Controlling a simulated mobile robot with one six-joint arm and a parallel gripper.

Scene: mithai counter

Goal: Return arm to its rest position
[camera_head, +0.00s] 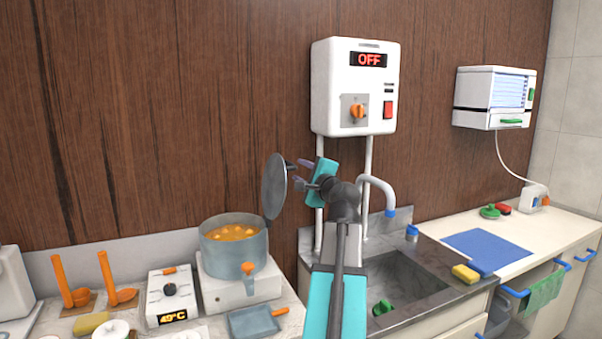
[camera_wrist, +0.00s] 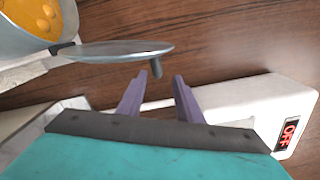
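My arm reaches up in front of the wall, and my gripper (camera_head: 302,174) is raised beside the open pot lid (camera_head: 274,187). In the wrist view, my gripper (camera_wrist: 158,84) has its two purple fingers apart with nothing between them. The knob (camera_wrist: 156,68) of the grey lid (camera_wrist: 112,48) lies just beyond the fingertips; I cannot tell whether they touch. The lid stands upright at the right rim of the grey pot (camera_head: 234,251), which holds orange contents.
A white heater box (camera_head: 355,85) reading OFF hangs behind my gripper. A faucet (camera_head: 377,190) and sink (camera_head: 415,287) lie right of my arm. Orange ladles (camera_head: 117,280), a control box reading 49°C (camera_head: 168,294) and a grey pan (camera_head: 251,321) crowd the left counter.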

